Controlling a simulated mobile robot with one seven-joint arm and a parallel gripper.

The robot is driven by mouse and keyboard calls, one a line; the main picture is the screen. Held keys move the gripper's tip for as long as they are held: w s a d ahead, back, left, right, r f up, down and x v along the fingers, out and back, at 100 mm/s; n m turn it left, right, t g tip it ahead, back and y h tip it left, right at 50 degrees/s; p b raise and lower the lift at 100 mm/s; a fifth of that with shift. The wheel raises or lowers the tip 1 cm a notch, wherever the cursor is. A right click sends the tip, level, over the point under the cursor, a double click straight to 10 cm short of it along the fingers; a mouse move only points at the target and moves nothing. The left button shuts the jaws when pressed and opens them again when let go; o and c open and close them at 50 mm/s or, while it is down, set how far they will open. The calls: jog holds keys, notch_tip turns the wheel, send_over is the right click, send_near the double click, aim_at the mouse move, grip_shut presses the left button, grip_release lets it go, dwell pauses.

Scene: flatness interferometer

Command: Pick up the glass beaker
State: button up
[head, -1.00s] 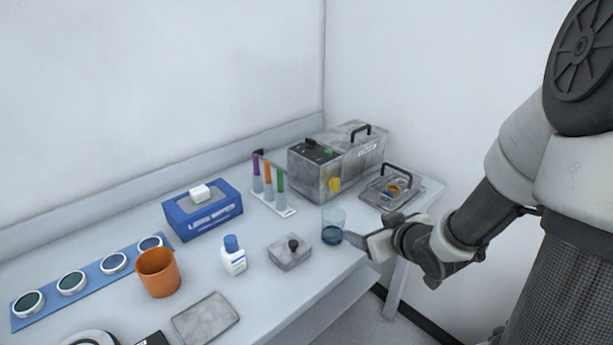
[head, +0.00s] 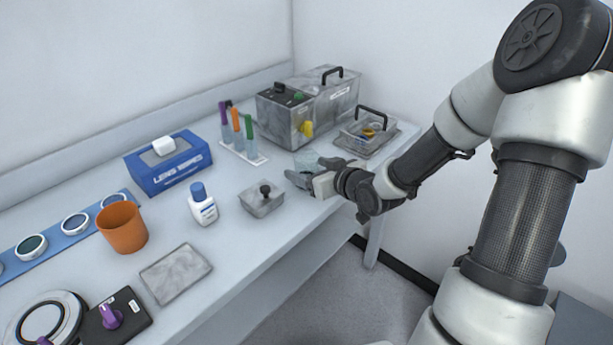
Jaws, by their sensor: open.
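The glass beaker (head: 306,160) stands on the bench near its front edge, in front of the grey metal instrument box. Only its clear upper part shows; my gripper covers the lower part and the blue liquid. My gripper (head: 296,177) is open and low over the bench, right at the beaker on its near side. I cannot tell whether the beaker is between the fingers or touching them.
A white bottle (head: 202,205) and an orange cup (head: 122,228) are further left.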

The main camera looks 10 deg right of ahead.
jog(key=shift+b+x, duration=0.7)
jog(key=shift+x, duration=2.05)
jog(key=c, duration=1.2)
jog(key=shift+r, duration=0.15)
